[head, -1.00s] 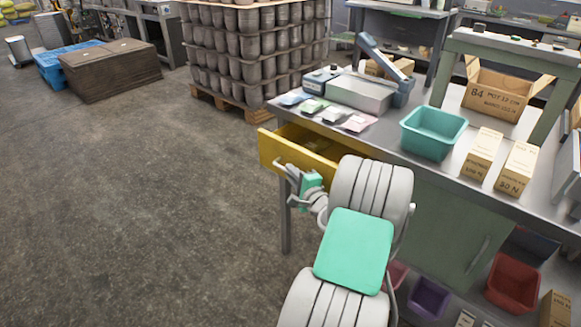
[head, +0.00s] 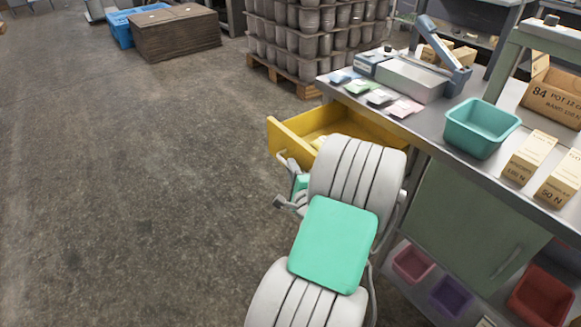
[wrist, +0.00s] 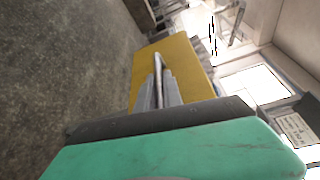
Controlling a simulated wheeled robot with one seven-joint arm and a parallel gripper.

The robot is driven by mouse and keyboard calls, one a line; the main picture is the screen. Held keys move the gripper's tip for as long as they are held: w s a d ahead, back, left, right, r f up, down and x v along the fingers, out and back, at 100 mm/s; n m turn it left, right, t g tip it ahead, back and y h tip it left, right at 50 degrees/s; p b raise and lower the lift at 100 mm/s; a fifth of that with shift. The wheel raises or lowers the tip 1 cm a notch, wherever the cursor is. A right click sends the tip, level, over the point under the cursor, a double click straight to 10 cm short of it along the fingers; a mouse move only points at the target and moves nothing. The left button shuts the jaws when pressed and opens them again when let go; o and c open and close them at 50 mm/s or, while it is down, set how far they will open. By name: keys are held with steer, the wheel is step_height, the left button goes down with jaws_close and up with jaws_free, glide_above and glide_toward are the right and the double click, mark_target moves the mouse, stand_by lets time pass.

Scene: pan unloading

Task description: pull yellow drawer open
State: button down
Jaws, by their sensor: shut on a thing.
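The yellow drawer (head: 287,141) is pulled well out from under the workbench top, with its inside partly visible and something pale yellow in it. Its yellow front also shows in the wrist view (wrist: 188,62), with a thin metal handle (wrist: 158,68) on it. My gripper (head: 281,180) is at the drawer front, shut on the handle; its grey fingers show in the wrist view (wrist: 162,92) around the handle. My own arm hides the drawer's right part in the head view.
The workbench (head: 436,128) holds a teal bin (head: 482,128), cartons (head: 530,157) and seed packets (head: 381,97). A green cabinet door (head: 470,220) and small bins are below. The floor (head: 130,180) left of the drawer is clear.

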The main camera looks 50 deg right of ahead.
steer(key=c, duration=1.5)
jaws_free()
steer(key=v, duration=0.8)
steer(key=shift+b, duration=0.4)
